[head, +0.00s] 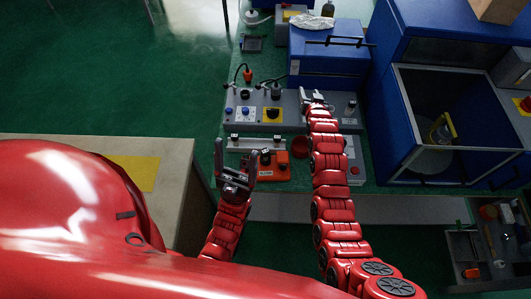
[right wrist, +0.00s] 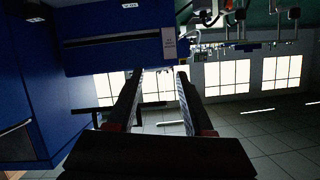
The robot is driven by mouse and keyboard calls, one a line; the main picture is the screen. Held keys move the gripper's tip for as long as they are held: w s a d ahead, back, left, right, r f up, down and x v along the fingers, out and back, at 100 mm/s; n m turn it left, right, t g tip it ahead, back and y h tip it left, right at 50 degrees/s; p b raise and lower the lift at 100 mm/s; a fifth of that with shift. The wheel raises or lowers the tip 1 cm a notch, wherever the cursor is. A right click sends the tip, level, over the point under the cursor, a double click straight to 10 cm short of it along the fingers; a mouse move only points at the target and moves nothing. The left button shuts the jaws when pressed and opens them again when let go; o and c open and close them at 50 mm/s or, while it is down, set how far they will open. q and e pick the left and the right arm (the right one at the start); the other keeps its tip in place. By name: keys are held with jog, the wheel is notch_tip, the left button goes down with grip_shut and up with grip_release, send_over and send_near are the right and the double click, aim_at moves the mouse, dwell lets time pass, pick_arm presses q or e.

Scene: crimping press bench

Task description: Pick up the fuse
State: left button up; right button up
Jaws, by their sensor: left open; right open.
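I cannot make out the fuse for certain in either view; the parts on the bench are very small. My left gripper (head: 235,150) is open and empty, its fingers pointing away from me, left of the orange-red block (head: 272,170) on the bench. My right gripper (head: 312,93) is open at the grey control unit (head: 290,120), just in front of the blue box (head: 325,66). In the right wrist view, its two fingers (right wrist: 160,78) stand apart with nothing seen between them, and the blue box (right wrist: 110,55) lies beyond.
The grey unit carries several knobs and a yellow plate (head: 272,115). An open blue bin (head: 405,125) stands to the right. A beige table (head: 180,160) with a yellow sheet is at the left. A tool tray (head: 465,250) lies at the lower right. Green floor is free at the upper left.

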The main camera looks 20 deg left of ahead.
jog(key=s+a+f+n+g, duration=0.1)
jog(key=s+a+f+g, duration=0.15)
jog(key=a+g, duration=0.35)
jog(key=n+g+h, duration=0.2)
jog(key=g+h, duration=0.3)
jog(key=g, duration=0.2)
send_near(265, 151)
jog(key=f+b, duration=0.1)
jog(key=b, duration=0.2)
jog(key=f+b, duration=0.1)
jog(key=b, duration=0.2)
jog(key=f+b, duration=0.2)
jog(key=b, duration=0.1)
jog(key=shift+s+d, duration=0.1)
jog(key=shift+d, duration=0.25)
jog(key=shift+f+p, duration=0.45)
jog(key=shift+p, duration=0.1)
jog(key=shift+f, duration=0.3)
jog(key=shift+f+p, duration=0.65)
jog(key=shift+p, duration=0.05)
jog(key=shift+a+f+p, duration=0.1)
jog(key=shift+f+p, duration=0.25)
jog(key=shift+f, duration=0.4)
jog(key=shift+w+a+f, duration=0.1)
jog(key=shift+f, duration=0.55)
jog(key=shift+w+f, duration=0.15)
jog(key=shift+f, duration=0.5)
